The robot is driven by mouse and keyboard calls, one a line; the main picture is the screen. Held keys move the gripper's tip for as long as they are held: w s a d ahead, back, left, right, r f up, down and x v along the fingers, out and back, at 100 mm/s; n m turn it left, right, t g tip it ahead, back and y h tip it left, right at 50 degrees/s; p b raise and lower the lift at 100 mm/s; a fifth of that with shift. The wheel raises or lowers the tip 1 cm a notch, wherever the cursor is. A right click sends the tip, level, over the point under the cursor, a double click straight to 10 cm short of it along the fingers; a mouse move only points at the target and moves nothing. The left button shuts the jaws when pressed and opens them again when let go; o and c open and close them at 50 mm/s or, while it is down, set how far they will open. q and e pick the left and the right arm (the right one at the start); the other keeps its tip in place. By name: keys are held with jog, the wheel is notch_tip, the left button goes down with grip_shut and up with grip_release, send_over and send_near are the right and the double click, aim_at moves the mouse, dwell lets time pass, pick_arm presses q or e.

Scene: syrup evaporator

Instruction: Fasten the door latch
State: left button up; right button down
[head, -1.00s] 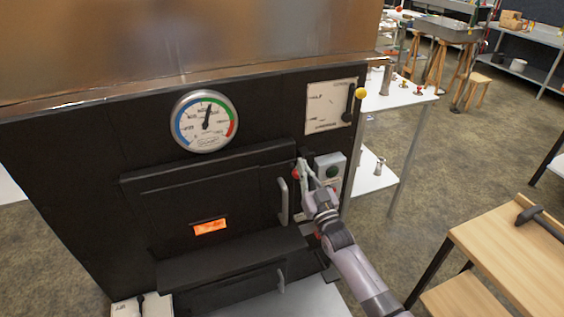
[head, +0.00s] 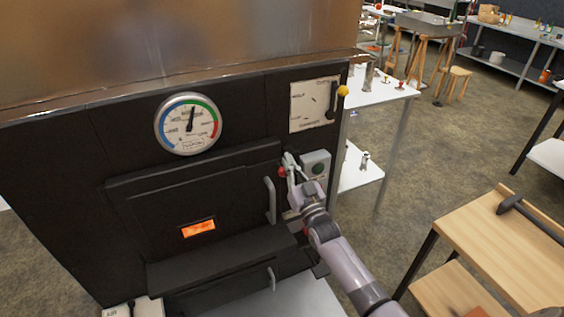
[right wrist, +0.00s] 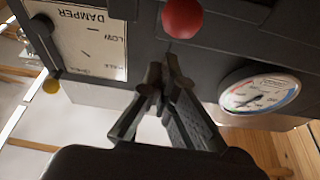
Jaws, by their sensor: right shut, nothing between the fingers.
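The black firebox door (head: 150,215) is in the evaporator front, with an orange-glowing window and a grey bar handle (head: 270,200) at its right side. It looks closed. The red latch knob (head: 282,171) shows beside the door's upper right edge. In the right wrist view the red knob (right wrist: 182,18) is at the top, just beyond my fingertips. My right gripper (head: 289,160) is shut and empty, close to the knob. In the right wrist view its fingertips (right wrist: 161,75) meet, with a visible gap to the knob. The latch bar is mostly hidden. My left gripper is out of view.
A wooden-topped table (head: 505,245) holding a hammer stands at the right.

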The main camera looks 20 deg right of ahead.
pick_arm(q)
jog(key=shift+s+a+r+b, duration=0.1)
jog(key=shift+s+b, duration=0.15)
jog(key=shift+b, duration=0.2)
pick_arm(e)
jog(key=r+v, duration=0.2)
jog(key=v, duration=0.7)
jog(key=shift+s, duration=0.65)
